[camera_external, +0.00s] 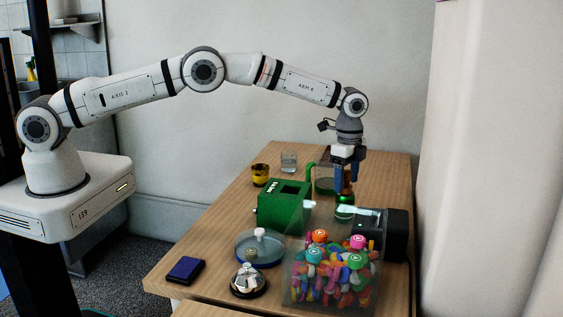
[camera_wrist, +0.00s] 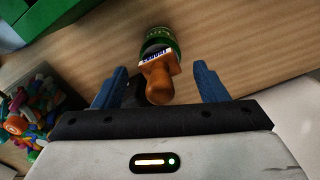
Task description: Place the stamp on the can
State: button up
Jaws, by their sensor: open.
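The stamp (camera_wrist: 158,84) has a rounded orange-brown wooden handle and a pale printed label on its block. In the wrist view its block overlaps the top of the green can (camera_wrist: 160,38) and appears to rest on it; the exact contact is hard to see. The can also shows in the external view (camera_external: 345,212), upright on the table under my gripper (camera_external: 347,187). My gripper's blue fingers (camera_wrist: 161,72) are open, one on each side of the stamp's handle, with gaps visible on both sides.
A green box (camera_external: 284,207) is left of the can. A bell (camera_external: 249,281), a glass dish (camera_external: 259,250) and a blue box (camera_external: 186,269) are near the front.

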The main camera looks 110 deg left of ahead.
aim_at(347, 171)
notch_tip(347, 171, up, 11)
jog(key=shift+b, duration=0.75)
jog(key=shift+d+r, duration=0.1)
jog(key=shift+r, duration=0.4)
jog(key=s+d+r+n, duration=0.1)
jog(key=s+d+r, duration=0.3)
jog(key=d+r, duration=0.75)
jog(key=s+d+r+n+t, duration=0.1)
jog(key=s+d+r+t, duration=0.1)
jog(key=s+d+r, duration=0.65)
jog(key=s+d+f, duration=0.2)
jog(key=s+d, duration=0.2)
jog(key=s, duration=0.6)
jog(key=s+d+f+n, duration=0.1)
jog(key=s+d+f, duration=0.2)
jog(key=s, duration=0.7)
jog(key=s+d+f+n+t, duration=0.1)
jog(key=s+d+f, duration=0.2)
jog(key=s+d, duration=0.3)
jog(key=s, duration=0.4)
jog(key=shift+s+d, duration=0.25)
jog(key=shift+r, duration=0.1)
